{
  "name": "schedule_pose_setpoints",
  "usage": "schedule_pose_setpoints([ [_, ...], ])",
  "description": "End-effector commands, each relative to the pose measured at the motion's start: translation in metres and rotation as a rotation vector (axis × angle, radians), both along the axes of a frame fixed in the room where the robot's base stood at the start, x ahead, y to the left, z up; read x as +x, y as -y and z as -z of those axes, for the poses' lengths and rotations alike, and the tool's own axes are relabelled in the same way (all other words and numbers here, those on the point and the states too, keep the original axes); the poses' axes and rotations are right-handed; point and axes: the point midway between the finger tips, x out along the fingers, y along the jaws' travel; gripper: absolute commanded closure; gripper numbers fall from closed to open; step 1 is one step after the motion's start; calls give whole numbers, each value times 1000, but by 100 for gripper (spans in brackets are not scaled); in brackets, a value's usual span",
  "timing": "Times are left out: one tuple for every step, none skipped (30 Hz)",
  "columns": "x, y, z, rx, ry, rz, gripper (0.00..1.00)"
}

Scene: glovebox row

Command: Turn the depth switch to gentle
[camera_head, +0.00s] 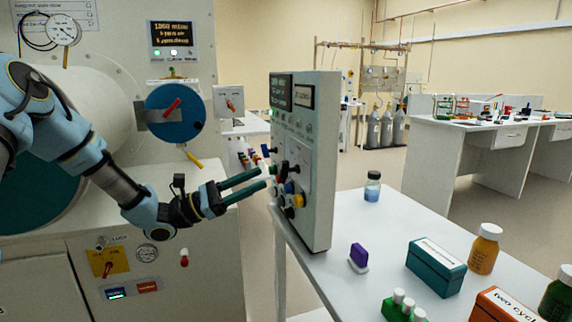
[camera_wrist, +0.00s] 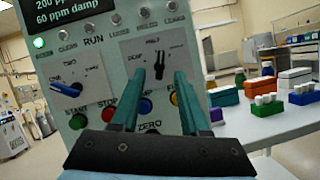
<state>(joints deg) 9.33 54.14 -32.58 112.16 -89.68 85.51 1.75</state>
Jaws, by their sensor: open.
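The depth switch (camera_wrist: 159,63) is a black knob on a pale plate in the wrist view. Its pointer stands about upright, towards the label that seems to read HALF. A label that looks like DEEP is at its left; a label at its right is hidden or unreadable. My gripper (camera_wrist: 161,76) is open and empty, its two green fingers on either side of the knob in the picture. I cannot tell whether they touch it. In the head view my gripper (camera_head: 261,179) points at the front of the grey control box (camera_head: 322,165), close to its knobs.
A blue two-way knob (camera_wrist: 66,88) sits left of the depth switch. Below are a green button (camera_wrist: 77,122), a red button (camera_wrist: 108,115), a blue button (camera_wrist: 146,106) and a yellow one. The white table (camera_head: 385,215) holds bottles, a teal box (camera_head: 436,266) and a purple item (camera_head: 359,255).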

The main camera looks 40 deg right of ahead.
Motion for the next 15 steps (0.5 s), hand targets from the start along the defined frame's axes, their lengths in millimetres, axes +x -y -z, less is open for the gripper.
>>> schedule_pose_setpoints([
  [-6, 9, -7, 0, 2, 4, 55],
  [-9, 14, -9, 0, 2, 5, 55],
  [-12, 20, -12, 1, 2, 4, 55],
  [-15, 25, -14, 1, 1, 4, 55],
  [-18, 29, -16, 1, 2, 6, 55],
  [-21, 35, -19, 2, 2, 4, 55],
  [-23, 39, -20, 2, 1, 4, 55],
  [-25, 43, -22, 2, 1, 5, 55],
  [-28, 48, -24, 2, 1, 4, 55],
  [-29, 52, -25, 2, 1, 4, 55],
  [-31, 55, -26, 2, 1, 4, 55],
  [-33, 58, -28, 2, 3, 3, 55],
  [-34, 60, -28, 2, 3, 3, 55],
  [-35, 62, -29, 3, 2, 2, 55],
  [-36, 65, -30, 3, 2, 2, 55],
])
